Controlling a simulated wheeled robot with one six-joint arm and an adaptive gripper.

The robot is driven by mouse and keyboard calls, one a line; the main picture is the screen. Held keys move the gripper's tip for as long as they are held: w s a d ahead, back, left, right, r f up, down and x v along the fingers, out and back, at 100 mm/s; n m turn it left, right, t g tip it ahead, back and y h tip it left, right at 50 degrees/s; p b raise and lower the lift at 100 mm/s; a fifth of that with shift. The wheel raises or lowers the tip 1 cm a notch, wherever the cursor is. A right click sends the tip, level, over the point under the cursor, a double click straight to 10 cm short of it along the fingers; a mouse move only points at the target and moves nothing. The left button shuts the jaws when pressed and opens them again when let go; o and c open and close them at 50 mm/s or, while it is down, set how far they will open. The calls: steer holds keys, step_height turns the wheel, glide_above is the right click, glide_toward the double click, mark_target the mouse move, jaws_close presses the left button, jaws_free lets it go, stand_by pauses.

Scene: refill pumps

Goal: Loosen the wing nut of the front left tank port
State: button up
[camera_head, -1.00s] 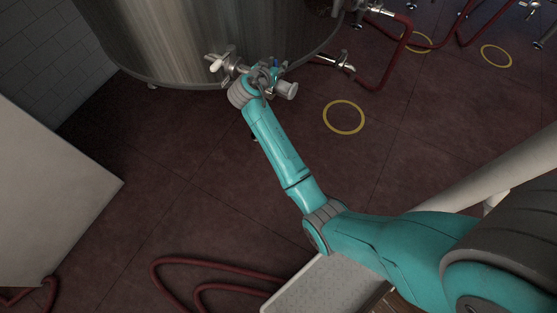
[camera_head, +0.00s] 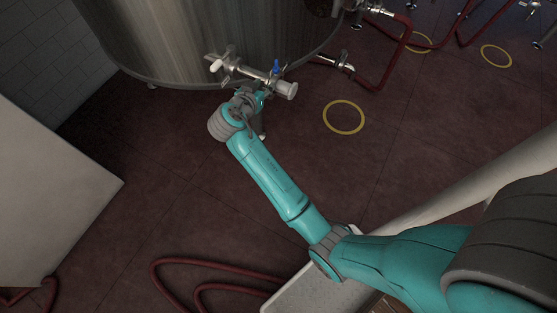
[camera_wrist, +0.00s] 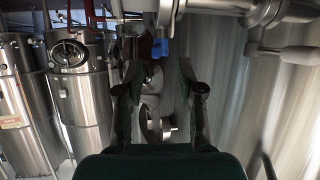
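The steel tank (camera_head: 200,40) fills the upper left of the head view. Its front port carries a metal fitting (camera_head: 252,73) with a blue handle (camera_head: 276,67) and a pale-handled lever (camera_head: 216,66). In the wrist view the fitting (camera_wrist: 225,8) runs along the top, with the blue handle (camera_wrist: 160,47) near the middle. I cannot clearly make out the wing nut. My gripper (camera_head: 259,91) is just below and in front of the fitting. In the wrist view my gripper (camera_wrist: 160,89) has its two fingers well apart, with nothing held between them.
A capped grey cylinder end (camera_head: 286,89) sticks out at the fitting's right. Red hoses (camera_head: 215,272) lie on the dark red floor, and a yellow ring (camera_head: 344,117) is marked on it. A pale block (camera_head: 50,190) stands at left. More steel tanks (camera_wrist: 75,85) show in the wrist view.

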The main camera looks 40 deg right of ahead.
steer(key=s+a+f+n+t+y, duration=0.2)
steer(key=s+a+f+n+y, duration=0.1)
steer(key=s+f, duration=0.3)
steer(key=s+a+f+n+t+y, duration=0.2)
steer(key=s+a+f+n, duration=0.3)
steer(key=s, duration=0.6)
steer(key=shift+s+a+f+t+y, duration=0.15)
steer(key=shift+a+f+t+y, duration=0.2)
steer(key=shift+f+y, duration=0.55)
